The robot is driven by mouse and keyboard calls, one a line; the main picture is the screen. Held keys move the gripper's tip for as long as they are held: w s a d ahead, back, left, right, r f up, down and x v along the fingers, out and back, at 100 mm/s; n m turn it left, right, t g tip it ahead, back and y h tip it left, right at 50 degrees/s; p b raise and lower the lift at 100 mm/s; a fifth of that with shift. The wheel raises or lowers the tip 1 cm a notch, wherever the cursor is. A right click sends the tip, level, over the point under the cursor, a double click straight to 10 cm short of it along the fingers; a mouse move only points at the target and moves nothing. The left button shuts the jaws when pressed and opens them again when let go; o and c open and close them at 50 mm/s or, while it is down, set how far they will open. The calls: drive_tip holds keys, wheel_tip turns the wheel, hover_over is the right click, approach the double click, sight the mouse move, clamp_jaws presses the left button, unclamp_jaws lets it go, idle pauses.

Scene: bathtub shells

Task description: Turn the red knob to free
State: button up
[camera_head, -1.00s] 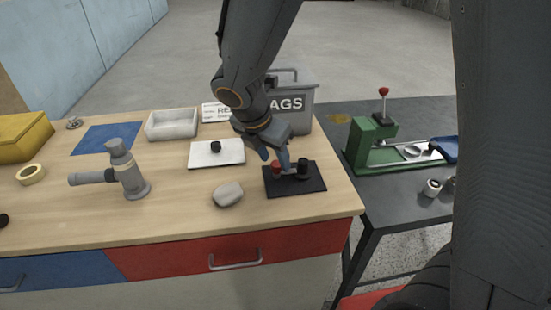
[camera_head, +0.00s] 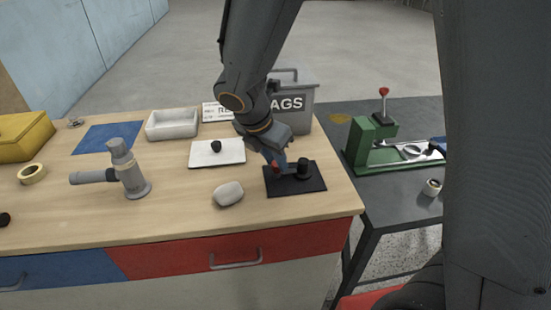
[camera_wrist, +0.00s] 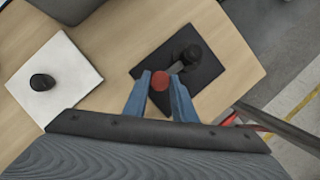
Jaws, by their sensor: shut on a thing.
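The red knob (camera_wrist: 160,80) sits on a black plate (camera_wrist: 206,77) on the wooden workbench, beside a taller black post (camera_wrist: 188,56); a grey link appears to join them. My gripper (camera_wrist: 160,88) is shut on the red knob, with one blue finger on either side of it. In the head view the gripper (camera_head: 276,166) reaches down to the left part of the black plate (camera_head: 312,184), and its fingers partly hide the red knob (camera_head: 275,168). The black post (camera_head: 303,166) stands right of it. No marking for "free" can be read.
A white plate with a black knob (camera_head: 216,147) lies left of the arm. A grey stone-like lump (camera_head: 228,194) lies in front, near the black plate. A grey bin (camera_head: 300,108) stands behind. A green press (camera_head: 372,145) stands on the dark table to the right.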

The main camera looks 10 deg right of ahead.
drive_tip(key=m+p, duration=0.1)
drive_tip(key=m, duration=0.1)
drive_tip(key=m+g+h+p, duration=0.1)
drive_tip(key=m, duration=0.1)
drive_tip(key=shift+w+a+r+m+g, duration=0.1)
drive_tip(key=shift+w+m+g, duration=0.05)
drive_tip(key=shift+m+g, duration=0.15)
drive_tip(key=m+g+p, duration=0.1)
drive_tip(key=m+p, duration=0.1)
drive_tip(key=m, duration=0.2)
drive_tip(key=shift+w+g, duration=0.15)
drive_tip(key=shift+g, duration=0.25)
drive_tip(key=m, duration=0.2)
drive_tip(key=m+g+p, duration=0.1)
drive_tip(key=m, duration=0.1)
drive_tip(key=shift+w+m+g+p, duration=0.2)
drive_tip(key=shift+m+g+p, duration=0.1)
drive_tip(key=shift+m, duration=0.1)
drive_tip(key=shift+w+m+g+y, duration=0.1)
drive_tip(key=shift+m+g+y, duration=0.5)
drive_tip(key=shift+m, duration=1.4)
drive_tip(key=o, duration=1)
drive_tip(key=shift+o, duration=0.2)
drive_tip(key=b+v, duration=0.2)
drive_tip(key=v, duration=0.5)
drive_tip(key=shift+r, duration=0.3)
drive_tip(key=shift+w, duration=0.1)
